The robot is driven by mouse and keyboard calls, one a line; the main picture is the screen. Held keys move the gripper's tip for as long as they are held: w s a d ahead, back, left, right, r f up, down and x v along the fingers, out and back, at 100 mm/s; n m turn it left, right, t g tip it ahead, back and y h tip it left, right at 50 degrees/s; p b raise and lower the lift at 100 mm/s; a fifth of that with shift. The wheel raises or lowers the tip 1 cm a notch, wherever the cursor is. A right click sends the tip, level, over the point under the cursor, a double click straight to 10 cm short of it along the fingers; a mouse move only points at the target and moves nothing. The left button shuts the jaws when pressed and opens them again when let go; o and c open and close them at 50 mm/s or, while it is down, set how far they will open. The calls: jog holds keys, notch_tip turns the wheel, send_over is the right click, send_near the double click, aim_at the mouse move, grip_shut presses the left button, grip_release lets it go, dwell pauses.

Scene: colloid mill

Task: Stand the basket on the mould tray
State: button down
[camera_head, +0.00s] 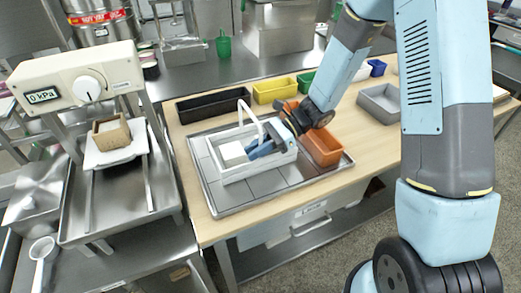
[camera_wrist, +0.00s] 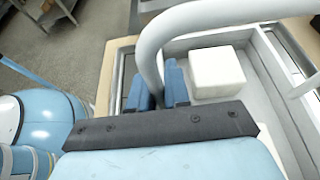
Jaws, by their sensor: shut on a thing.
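The white basket (camera_head: 262,167), an open box with a tall white handle (camera_head: 246,107), is at the large grey mould tray (camera_head: 282,186) on the wooden table. A white block (camera_head: 233,152) lies in the basket; it also shows in the wrist view (camera_wrist: 216,72). My gripper (camera_head: 256,149) is shut on one leg of the basket's handle. In the wrist view my blue fingers (camera_wrist: 163,88) lie on both sides of the handle (camera_wrist: 150,48). The basket looks level. I cannot tell whether its bottom touches the tray, as its walls hide the underside.
An orange bin (camera_head: 322,148) stands close to the right of the basket. A machine with a kPa gauge (camera_head: 75,85) is at left. The tray's front part is clear.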

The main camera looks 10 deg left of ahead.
jog(key=c, duration=1.1)
grip_release()
jog(key=v, duration=1.2)
jog(key=s+d+r+n+t+h, duration=0.5)
jog(key=s+d+r, duration=0.3)
jog(key=d+r, duration=0.3)
jog(key=s+d+r+n+t+h, duration=0.6)
jog(key=s+d+r+t, duration=0.1)
jog(key=d+r, duration=0.4)
jog(key=shift+s+d+r+n+t+h, duration=0.3)
jog(key=shift+s+t, duration=0.1)
jog(key=shift+s, duration=0.45)
jog(key=shift+a, duration=0.1)
